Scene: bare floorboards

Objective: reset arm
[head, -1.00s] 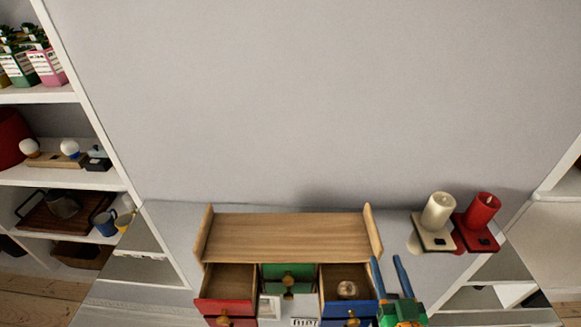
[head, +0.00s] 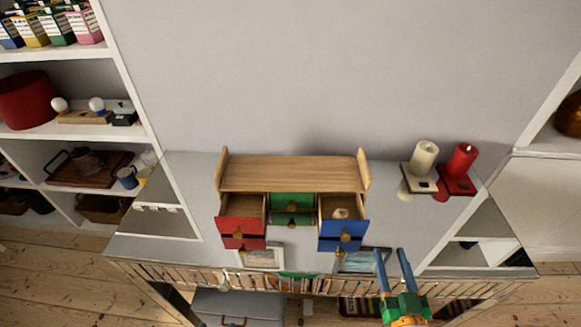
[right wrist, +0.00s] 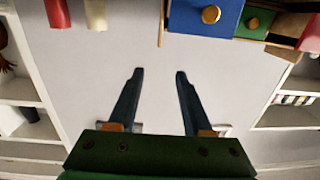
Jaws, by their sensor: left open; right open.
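My right gripper (head: 390,252) is open and empty in the head view, with blue fingers and a green body. It is in front of the small wooden cabinet (head: 290,174), to the lower right. In the right wrist view the same gripper (right wrist: 160,72) shows two fingers apart with nothing between them. My left gripper is not in view. The cabinet has a red drawer (head: 241,233) pulled out at left and a blue drawer (head: 343,236) pulled out at right. A small pale object (head: 341,213) lies in the blue drawer. Green drawers (head: 291,200) are in the middle.
A white candle (head: 424,158) and a red candle (head: 462,160) stand on small holders right of the cabinet. White shelves with boxes and cups are at left. A slatted rail (head: 215,272) runs along the front. A grey box (head: 238,306) is below it.

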